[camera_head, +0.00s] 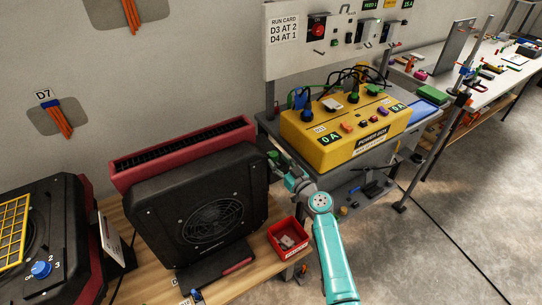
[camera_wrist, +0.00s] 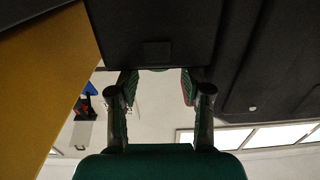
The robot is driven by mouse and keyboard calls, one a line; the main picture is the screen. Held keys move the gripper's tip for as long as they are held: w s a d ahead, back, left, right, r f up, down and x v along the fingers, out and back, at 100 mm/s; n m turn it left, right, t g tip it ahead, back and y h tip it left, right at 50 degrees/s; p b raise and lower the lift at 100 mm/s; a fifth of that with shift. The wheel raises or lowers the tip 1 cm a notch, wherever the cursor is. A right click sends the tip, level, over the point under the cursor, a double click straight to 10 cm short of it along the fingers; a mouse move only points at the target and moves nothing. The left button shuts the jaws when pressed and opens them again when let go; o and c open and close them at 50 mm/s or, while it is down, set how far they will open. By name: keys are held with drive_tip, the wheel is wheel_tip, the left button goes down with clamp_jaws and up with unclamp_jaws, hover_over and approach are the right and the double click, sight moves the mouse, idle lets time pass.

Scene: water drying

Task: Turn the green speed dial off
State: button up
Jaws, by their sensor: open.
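A black air mover with a round fan grille (camera_head: 215,222) stands on a wooden bench. My gripper (camera_head: 277,160) is at its right side, near the upper edge. In the wrist view my gripper (camera_wrist: 157,84) is open, its two fingers apart below a dark housing (camera_wrist: 150,35). A thin green sliver shows between the fingertips at the housing's edge. I cannot tell whether it is the green speed dial, and no dial markings are readable there. The dial's setting is hidden from both views.
A yellow power box (camera_head: 345,142) stands close to the right of my gripper. A red bin (camera_head: 287,240) sits on the bench below my arm. A red-and-black unit (camera_head: 185,150) is behind the air mover. A blue dial (camera_head: 41,269) is on the left machine.

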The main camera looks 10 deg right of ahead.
sight(276, 158)
drive_tip(key=shift+x, duration=2.2)
drive_tip(key=shift+d, duration=0.1)
drive_tip(key=c, duration=0.9)
